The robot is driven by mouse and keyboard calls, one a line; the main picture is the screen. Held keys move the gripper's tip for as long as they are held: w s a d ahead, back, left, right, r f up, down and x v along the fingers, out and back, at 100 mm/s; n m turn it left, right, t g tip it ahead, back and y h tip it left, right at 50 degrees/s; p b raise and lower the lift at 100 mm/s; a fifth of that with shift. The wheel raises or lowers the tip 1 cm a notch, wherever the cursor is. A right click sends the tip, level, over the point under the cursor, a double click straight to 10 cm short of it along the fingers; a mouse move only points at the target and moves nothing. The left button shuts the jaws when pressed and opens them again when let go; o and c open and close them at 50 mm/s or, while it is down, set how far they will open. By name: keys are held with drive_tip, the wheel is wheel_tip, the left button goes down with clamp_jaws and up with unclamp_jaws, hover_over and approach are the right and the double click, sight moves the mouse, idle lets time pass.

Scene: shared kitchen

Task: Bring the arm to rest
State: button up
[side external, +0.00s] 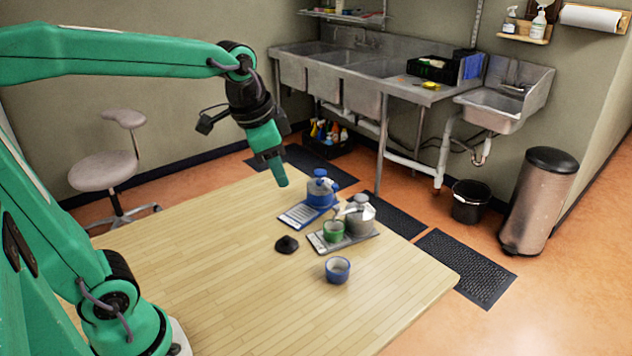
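My green arm reaches in from the left over the wooden table (230,285). My gripper (281,182) points down and hangs above the table's far part, to the left of the blue kettle. It appears to touch nothing. From this side the fingers overlap, so I cannot tell whether they are open or shut.
A blue kettle (320,188) stands by a blue-edged mat (297,217). A metal kettle (360,217) and green cup (333,231) stand on a grey tray (357,245). A black object (286,244) and blue cup (337,269) sit nearer. The table's left is clear.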

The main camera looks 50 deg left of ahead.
drive_tip(key=s+f+n+t, duration=0.1)
drive_tip(key=s+n, duration=0.1)
drive_tip(key=s, duration=0.3)
drive_tip(key=s+d+f+n+t, duration=0.1)
drive_tip(key=s+n, duration=0.1)
drive_tip(key=s, duration=0.3)
drive_tip(key=shift+f+n, duration=0.3)
drive_tip(key=shift+c, duration=0.5)
idle(0.6)
